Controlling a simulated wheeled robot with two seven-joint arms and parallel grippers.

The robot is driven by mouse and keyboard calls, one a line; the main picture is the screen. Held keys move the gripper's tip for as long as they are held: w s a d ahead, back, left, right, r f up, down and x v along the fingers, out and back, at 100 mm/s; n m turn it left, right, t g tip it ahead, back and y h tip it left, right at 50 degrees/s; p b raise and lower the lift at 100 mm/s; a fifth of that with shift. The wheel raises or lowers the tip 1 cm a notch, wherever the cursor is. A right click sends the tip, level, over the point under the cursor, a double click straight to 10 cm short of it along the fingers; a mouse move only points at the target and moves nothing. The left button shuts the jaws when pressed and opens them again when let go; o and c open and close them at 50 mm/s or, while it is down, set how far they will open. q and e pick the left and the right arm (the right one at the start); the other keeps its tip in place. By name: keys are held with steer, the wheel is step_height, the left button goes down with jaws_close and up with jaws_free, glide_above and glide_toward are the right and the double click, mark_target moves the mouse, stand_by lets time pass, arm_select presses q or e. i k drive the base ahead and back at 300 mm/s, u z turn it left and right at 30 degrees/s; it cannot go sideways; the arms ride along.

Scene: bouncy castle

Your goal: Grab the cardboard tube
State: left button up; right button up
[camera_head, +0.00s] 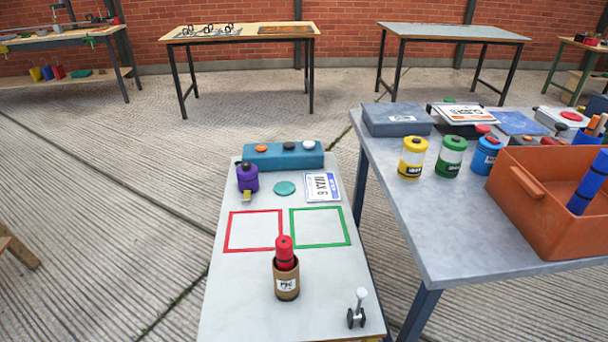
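A short brown cardboard tube (286,285) with a white label stands upright near the front of the small white table (240,304). A red cylinder-shaped object (285,252) with a rounded cap sticks up out of its top. The tube's lower inside is hidden. Neither of my grippers shows in the head view.
Red (230,249) and green (347,238) square outlines lie behind the tube. A small white-and-black upright item (357,307) stands to its right. The grey table (450,231) at right holds several cans and an orange bin (545,215). The tabletop left of the tube is clear.

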mark_target(286, 284)
steer(key=u, duration=2.1)
steer(key=i, duration=2.55)
steer(key=z, duration=3.95)
steer(key=i, duration=0.5)
